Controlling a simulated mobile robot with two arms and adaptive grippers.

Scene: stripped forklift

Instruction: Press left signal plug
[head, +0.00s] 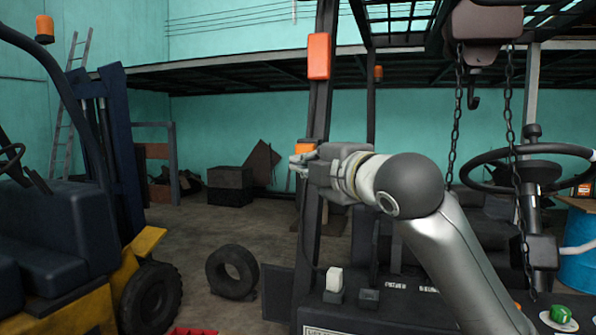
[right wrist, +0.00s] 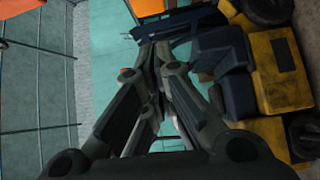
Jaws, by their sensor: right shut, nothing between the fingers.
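A stripped forklift fills the right side of the head view. An orange signal block (head: 318,56) is on its dark front post, and a smaller orange block (head: 306,146) shows lower, just above my right gripper (head: 296,164). A white plug (head: 334,279) stands in a dark socket on the black panel; a dark socket (head: 369,298) beside it shows no white plug. I cannot tell which of these is the left signal plug. My right gripper is shut and empty, level in front of the post, apart from the white plug. Its closed fingers show in the right wrist view (right wrist: 159,50).
A yellow forklift (head: 75,312) stands at the left. Chains with a hook (head: 472,92) hang at the right, near the steering wheel (head: 527,165). A green knob (head: 560,314) is at the lower right.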

